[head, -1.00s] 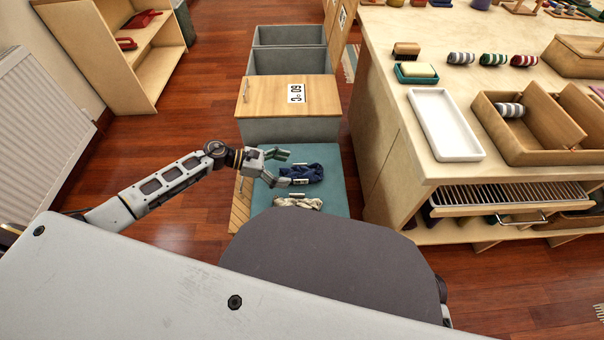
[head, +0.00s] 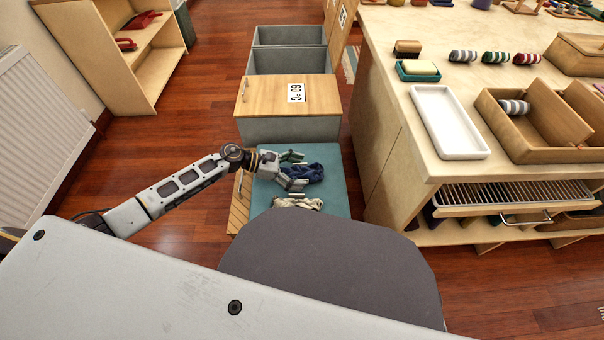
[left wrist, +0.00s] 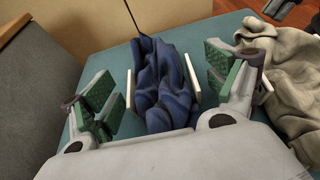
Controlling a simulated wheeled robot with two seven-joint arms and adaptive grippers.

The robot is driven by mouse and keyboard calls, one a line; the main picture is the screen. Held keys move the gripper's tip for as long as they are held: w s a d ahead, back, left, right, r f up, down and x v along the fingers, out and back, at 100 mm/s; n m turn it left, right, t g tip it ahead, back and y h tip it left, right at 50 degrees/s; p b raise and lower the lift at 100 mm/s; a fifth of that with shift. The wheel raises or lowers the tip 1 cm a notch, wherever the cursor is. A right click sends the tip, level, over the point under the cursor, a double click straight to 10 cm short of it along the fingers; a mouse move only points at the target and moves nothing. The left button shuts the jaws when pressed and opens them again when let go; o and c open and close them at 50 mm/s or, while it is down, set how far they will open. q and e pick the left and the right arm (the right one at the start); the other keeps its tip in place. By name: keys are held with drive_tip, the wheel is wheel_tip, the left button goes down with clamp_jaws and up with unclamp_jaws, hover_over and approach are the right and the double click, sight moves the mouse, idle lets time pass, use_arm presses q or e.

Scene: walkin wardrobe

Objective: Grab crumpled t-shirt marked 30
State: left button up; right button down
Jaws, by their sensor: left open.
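A crumpled dark blue cloth (head: 317,173) lies on a teal-topped bench (head: 335,205). A crumpled cream cloth (head: 298,203) lies just nearer to me. I cannot read a number on either. My left gripper (head: 298,170) is open at the blue cloth and partly hides it. In the left wrist view the blue cloth (left wrist: 165,95) lies between the spread green-padded fingers of the gripper (left wrist: 166,84), with a gap on each side. White plates (left wrist: 194,78) stand at its two sides. The cream cloth (left wrist: 285,85) is right of the right finger.
Behind the bench stands a grey bin with a wooden lid (head: 265,95) carrying a number label. A large counter (head: 400,140) with trays and boxes stands close on the right. A shelf (head: 150,70) and a radiator (head: 40,120) are at the left. Red-brown floor lies between.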

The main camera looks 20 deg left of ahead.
sight(307, 168)
use_arm(q)
drive_tip(key=shift+c, duration=0.5)
drive_tip(key=c, duration=1.1)
drive_tip(key=shift+r, duration=0.1)
